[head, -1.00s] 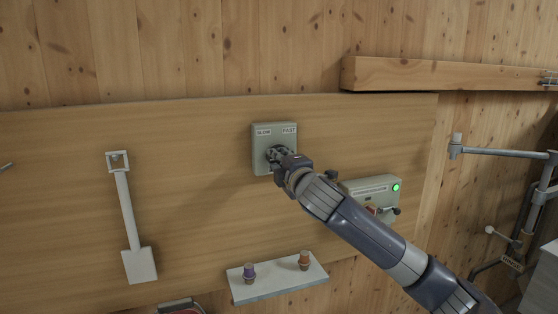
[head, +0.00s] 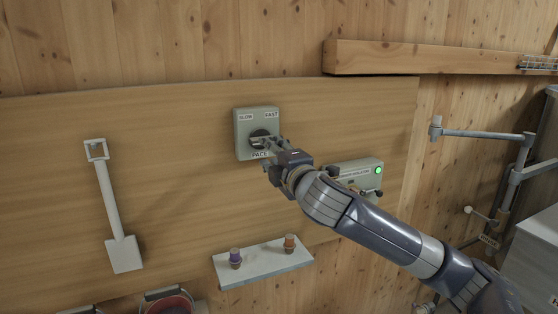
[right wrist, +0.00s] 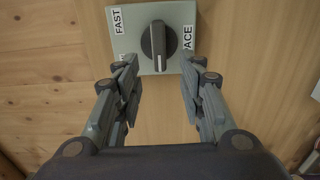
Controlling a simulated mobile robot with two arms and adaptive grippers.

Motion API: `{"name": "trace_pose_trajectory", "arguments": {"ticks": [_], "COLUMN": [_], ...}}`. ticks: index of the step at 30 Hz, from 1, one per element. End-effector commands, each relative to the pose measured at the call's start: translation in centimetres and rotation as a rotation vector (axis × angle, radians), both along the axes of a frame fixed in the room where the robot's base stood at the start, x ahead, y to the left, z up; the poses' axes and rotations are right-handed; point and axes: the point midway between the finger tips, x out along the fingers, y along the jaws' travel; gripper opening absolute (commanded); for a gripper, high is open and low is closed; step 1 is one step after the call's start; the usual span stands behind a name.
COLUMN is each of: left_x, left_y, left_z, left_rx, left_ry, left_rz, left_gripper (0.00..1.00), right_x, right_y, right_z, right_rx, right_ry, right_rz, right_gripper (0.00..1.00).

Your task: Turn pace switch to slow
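The pace switch is a grey-green box (head: 243,124) on the wooden board, with SLOW at its upper left, FAST at its upper right and PACE below. Its dark knob (head: 259,138) shows in the head view. In the right wrist view the box (right wrist: 186,14) is turned sideways, and the knob (right wrist: 158,38) is a long bar with a pale line. My right gripper (right wrist: 158,75) is open, its fingers apart on either side of the knob's line. The knob appears beyond the fingertips, with nothing held. In the head view this gripper (head: 270,157) overlaps the box's lower right. My left gripper is out of view.
A control box with a green light (head: 378,170) is partly behind my right arm. A white shovel-shaped tool (head: 112,205) is at left. A wooden beam (head: 430,58) runs along the upper right.

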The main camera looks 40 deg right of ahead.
Motion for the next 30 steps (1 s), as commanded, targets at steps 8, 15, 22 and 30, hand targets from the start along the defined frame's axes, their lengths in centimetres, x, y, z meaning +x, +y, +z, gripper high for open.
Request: {"name": "trace_pose_trajectory", "arguments": {"ticks": [8, 15, 22, 30], "left_x": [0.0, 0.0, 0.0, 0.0], "left_y": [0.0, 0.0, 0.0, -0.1], "left_z": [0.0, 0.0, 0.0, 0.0], "left_rx": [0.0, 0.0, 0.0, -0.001], "left_ry": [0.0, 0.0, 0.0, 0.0], "left_rz": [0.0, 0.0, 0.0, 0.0], "left_gripper": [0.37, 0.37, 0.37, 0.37], "right_x": [-3.6, -4.3, -4.3, -4.3], "right_y": [0.9, 1.1, 1.1, 1.2], "right_z": [-0.1, 0.0, 0.0, -0.4], "right_rx": [-0.003, -0.001, -0.001, 0.007], "right_ry": [0.003, 0.001, 0.001, 0.007], "right_rz": [0.0, 0.0, 0.0, 0.002], "right_gripper": [0.37, 0.37, 0.37, 0.37]}}
